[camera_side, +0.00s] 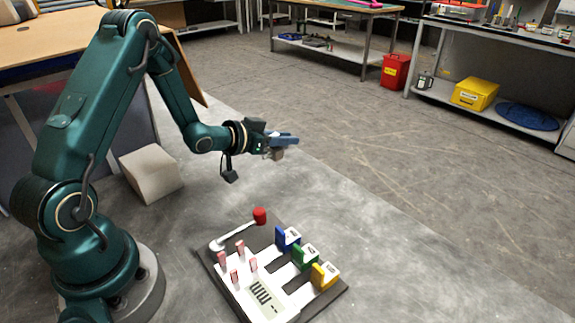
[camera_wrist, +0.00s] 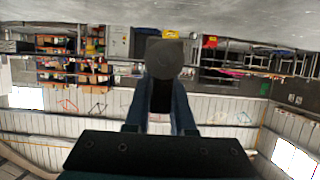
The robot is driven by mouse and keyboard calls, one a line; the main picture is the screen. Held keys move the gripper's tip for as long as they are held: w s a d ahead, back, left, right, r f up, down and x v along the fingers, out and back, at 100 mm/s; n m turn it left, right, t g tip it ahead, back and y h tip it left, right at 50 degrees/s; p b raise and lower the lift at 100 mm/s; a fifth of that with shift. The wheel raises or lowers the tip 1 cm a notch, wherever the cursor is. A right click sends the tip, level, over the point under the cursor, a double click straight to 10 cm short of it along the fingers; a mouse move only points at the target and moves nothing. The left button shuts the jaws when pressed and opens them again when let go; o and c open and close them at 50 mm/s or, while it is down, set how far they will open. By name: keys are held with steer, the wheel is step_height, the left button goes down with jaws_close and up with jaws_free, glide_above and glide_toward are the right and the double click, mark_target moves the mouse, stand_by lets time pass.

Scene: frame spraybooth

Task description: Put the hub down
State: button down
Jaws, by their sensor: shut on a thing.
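My gripper (camera_side: 284,138) is held out level, pointing right, well above the floor and above the far side of a board. It is shut on the hub (camera_side: 277,154), a small brownish block at the fingertips, partly hidden by the blue-grey fingers. In the wrist view the hub (camera_wrist: 165,58) shows as a dark grey, rounded block at the ends of the two fingers (camera_wrist: 162,100). The hub touches nothing else that I can see.
The board (camera_side: 205,256) below has a red-tipped lever (camera_side: 259,216), several pink pegs (camera_side: 240,247), and blue (camera_side: 287,238), green (camera_side: 305,257) and yellow (camera_side: 323,276) blocks. A pale block (camera_side: 152,172) sits near my base. Grey floor to the right is clear.

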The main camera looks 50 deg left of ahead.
mark_target(285, 149)
steer(key=shift+f, duration=1.75)
steer(key=shift+f, duration=0.2)
steer(key=c, duration=0.8)
jaws_free()
steer(key=shift+o, duration=0.2)
